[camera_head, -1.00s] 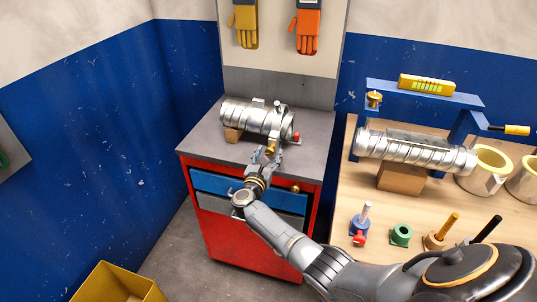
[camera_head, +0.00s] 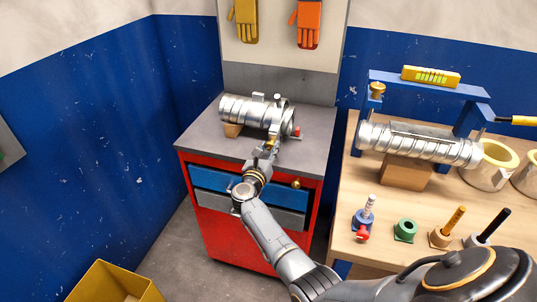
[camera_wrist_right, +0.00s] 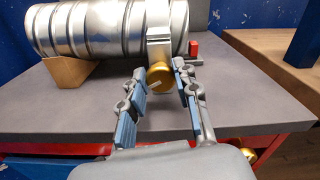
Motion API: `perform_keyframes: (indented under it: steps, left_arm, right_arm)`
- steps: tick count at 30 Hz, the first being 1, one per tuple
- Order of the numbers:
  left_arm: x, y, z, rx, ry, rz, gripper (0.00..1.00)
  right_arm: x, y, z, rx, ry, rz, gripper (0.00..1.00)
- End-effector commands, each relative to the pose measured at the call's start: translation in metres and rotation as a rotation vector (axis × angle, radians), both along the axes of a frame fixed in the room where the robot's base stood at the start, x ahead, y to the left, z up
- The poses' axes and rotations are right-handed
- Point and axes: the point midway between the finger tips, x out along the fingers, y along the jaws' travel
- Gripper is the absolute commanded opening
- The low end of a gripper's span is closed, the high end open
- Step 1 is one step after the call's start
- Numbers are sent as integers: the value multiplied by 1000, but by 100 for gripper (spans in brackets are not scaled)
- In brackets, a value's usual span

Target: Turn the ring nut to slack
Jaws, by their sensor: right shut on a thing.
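A gold ring nut (camera_wrist_right: 160,76) sits at the lower front of a silver clamp band (camera_wrist_right: 158,38) around the right end of a spiral duct (camera_wrist_right: 95,30). In the head view the duct (camera_head: 240,109) lies on the grey top of a red cabinet. My right gripper (camera_wrist_right: 160,70) has its two fingers on either side of the nut and is shut on it. In the head view this gripper (camera_head: 268,148) reaches up to the cabinet's front edge and largely hides the nut. My left gripper is not in view.
A brown block (camera_wrist_right: 68,70) props the duct, and a small red part (camera_wrist_right: 194,47) sits right of the clamp. The wooden bench (camera_head: 345,190) at right carries another duct (camera_head: 420,145) and several small fittings. A yellow bin (camera_head: 112,284) stands on the floor.

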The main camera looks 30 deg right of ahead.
Motion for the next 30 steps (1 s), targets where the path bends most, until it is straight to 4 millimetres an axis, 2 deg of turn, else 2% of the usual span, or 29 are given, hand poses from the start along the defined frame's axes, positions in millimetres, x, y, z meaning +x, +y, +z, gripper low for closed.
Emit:
perform_keyframes:
  steps: [1,5,30]
  left_arm:
    - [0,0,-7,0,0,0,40]
    - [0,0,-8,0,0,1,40]
    - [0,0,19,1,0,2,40]
  right_arm:
    - [0,1,-4,-20,29,-1,0]
    - [0,1,-2,-103,125,-1,0]
    - [2,3,-1,-623,735,2,0]
